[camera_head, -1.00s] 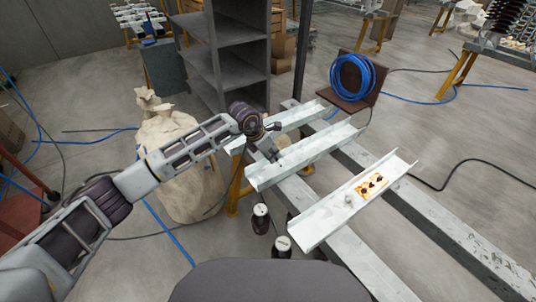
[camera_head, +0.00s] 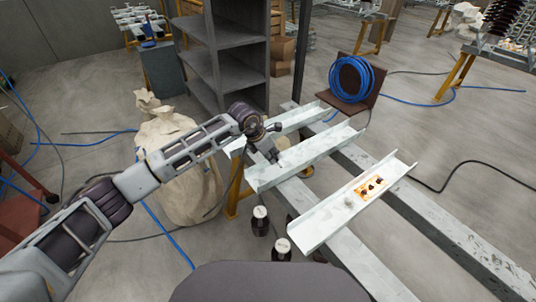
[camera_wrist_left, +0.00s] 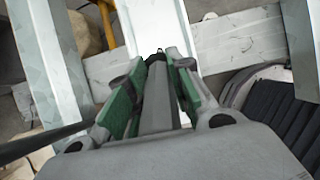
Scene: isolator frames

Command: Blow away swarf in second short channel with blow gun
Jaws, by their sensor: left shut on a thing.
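The near channel (camera_head: 318,232) holds an orange card with dark bits and a small grey lump. The far channel (camera_head: 300,119) is partly behind my arm. I cannot make out swarf in the middle channel. My right gripper is not in view.
The channels lie across two long grey beams (camera_head: 440,232). Two dark bottles with pale caps (camera_head: 261,222) stand below, at the left. A beige sack (camera_head: 175,180) is under my arm. A blue hose coil (camera_head: 352,78) rests on a brown stand. Grey shelves (camera_head: 228,65) stand behind.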

